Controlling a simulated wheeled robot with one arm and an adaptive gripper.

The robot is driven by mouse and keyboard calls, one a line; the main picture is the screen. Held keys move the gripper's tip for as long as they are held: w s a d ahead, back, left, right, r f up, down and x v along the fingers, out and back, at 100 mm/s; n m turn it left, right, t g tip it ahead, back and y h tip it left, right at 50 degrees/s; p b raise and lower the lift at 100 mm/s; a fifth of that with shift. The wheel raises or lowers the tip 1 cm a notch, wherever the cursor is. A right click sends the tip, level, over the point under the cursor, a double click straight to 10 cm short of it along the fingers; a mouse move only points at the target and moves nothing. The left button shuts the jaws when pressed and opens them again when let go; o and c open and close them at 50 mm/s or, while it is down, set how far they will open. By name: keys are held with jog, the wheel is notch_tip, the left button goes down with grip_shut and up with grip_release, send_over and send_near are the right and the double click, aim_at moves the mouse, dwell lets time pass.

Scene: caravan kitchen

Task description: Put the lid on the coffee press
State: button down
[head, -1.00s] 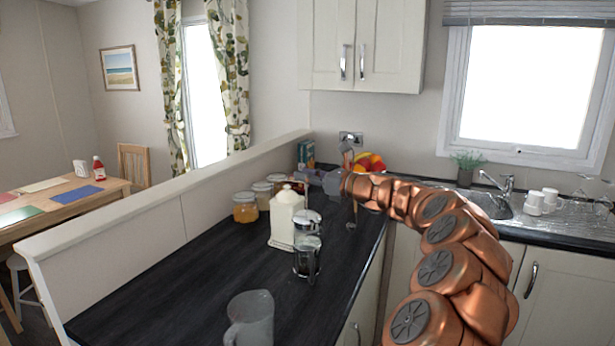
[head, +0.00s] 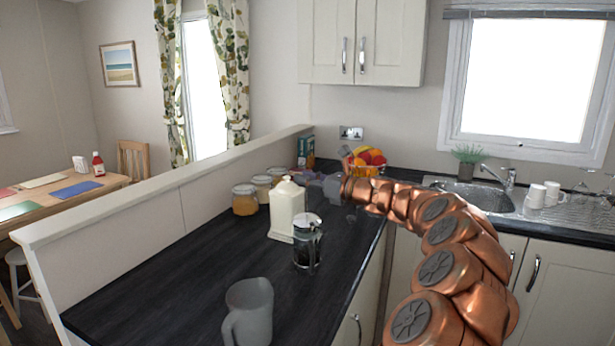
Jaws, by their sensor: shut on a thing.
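The coffee press (head: 307,253) stands upright on the dark worktop, a glass beaker with a dark frame. Its silver lid (head: 307,220) sits at the top of the beaker and looks level; at this size I cannot tell whether it is fully seated. My gripper (head: 312,180) is above the lid, reaching in from the right. It is shut on the upper part of the lid, but the fingertips are small and the grip itself is hard to make out.
A cream canister (head: 286,212) stands close to the left of the press, with several jars (head: 245,200) behind it. A grey jug (head: 249,312) is at the front. A fruit basket (head: 364,162) is at the back. The worktop left of the jug is clear.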

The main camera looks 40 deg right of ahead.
jog(key=shift+f, duration=0.25)
jog(key=c, duration=0.8)
grip_release()
jog(key=shift+c, duration=0.2)
jog(key=v, duration=1.2)
jog(key=shift+w+a, duration=0.1)
